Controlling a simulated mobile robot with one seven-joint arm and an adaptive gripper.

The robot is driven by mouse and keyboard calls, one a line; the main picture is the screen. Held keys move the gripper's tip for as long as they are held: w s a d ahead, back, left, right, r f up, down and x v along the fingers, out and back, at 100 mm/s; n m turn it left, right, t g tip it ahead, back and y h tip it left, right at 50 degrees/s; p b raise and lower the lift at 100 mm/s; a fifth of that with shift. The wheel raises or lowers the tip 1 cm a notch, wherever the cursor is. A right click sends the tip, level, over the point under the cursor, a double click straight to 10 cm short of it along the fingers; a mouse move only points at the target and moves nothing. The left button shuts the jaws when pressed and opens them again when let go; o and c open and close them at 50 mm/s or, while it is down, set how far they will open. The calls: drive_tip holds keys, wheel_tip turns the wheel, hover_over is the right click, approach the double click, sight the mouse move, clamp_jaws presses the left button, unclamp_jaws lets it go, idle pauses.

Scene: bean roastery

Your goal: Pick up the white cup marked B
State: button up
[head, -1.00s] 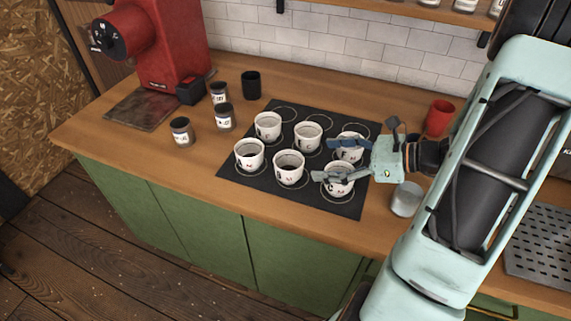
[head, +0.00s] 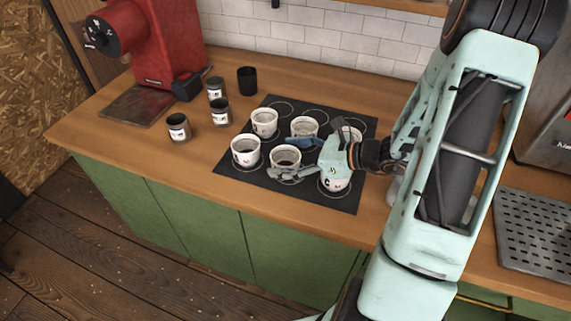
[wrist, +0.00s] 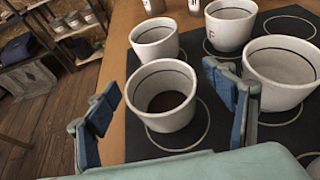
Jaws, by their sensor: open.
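Several white cups stand on a black mat (head: 225,166). No letter B is legible, so I cannot tell which cup bears it. My gripper (head: 293,158) is open and empty, reaching in from the right at the front-middle cup (head: 284,155). In the wrist view that cup (wrist: 165,108), with dark contents, appears between the spread fingers of my gripper (wrist: 165,88); I see no clear contact. The front-left cup (head: 245,151) and back-left cup (head: 264,122) stand beyond. The back-middle cup (head: 303,126) is close to the far finger. The right cups are partly hidden by my arm.
Dark jars (head: 179,128) and a black cup (head: 247,80) stand left of the mat, near a red grinder (head: 165,45). A perforated metal tray (head: 535,235) lies at right. The wooden counter (head: 120,160) is clear along its front left.

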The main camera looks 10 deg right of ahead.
drive_tip(key=shift+c, duration=0.4)
drive_tip(key=c, duration=1.3)
drive_tip(key=shift+r, duration=0.1)
drive_tip(key=shift+c, duration=0.3)
